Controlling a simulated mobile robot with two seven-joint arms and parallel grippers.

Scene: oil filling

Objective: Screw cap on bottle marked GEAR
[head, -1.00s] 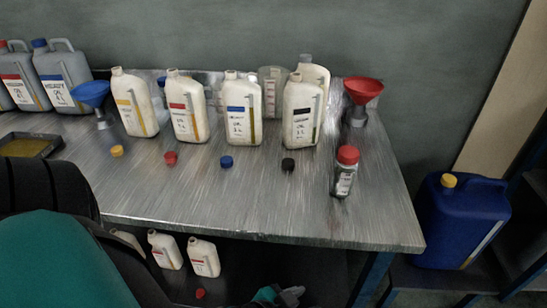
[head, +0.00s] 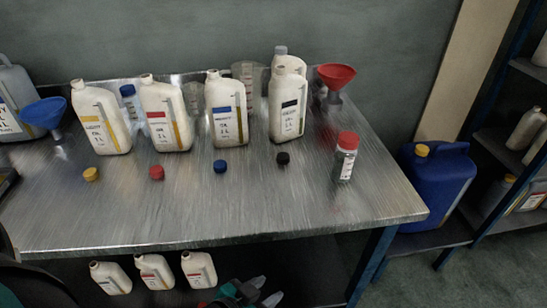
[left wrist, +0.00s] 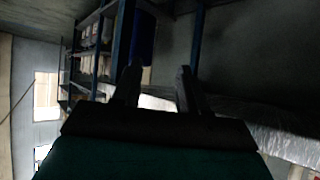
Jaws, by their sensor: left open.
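Uncapped white bottles stand in a row on the metal table: yellow-label (head: 101,118), red-label (head: 166,117), blue-label (head: 226,112) and black-label (head: 288,105). The word GEAR cannot be read on any of them. Loose caps lie in front of the row: yellow cap (head: 91,174), red cap (head: 157,173), blue cap (head: 220,166), black cap (head: 283,158). My left gripper (head: 268,290) is open and empty, low in front of the table's front edge. Its parted fingers also show in the left wrist view (left wrist: 159,82). My right gripper is not in view.
A red-lidded jar (head: 345,158) stands right on the table. A red funnel (head: 336,76) and blue funnel (head: 43,113) stand at the back. More white bottles (head: 155,270) stand below the tabletop. A blue canister (head: 437,187) is right of the table. The table's front strip is clear.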

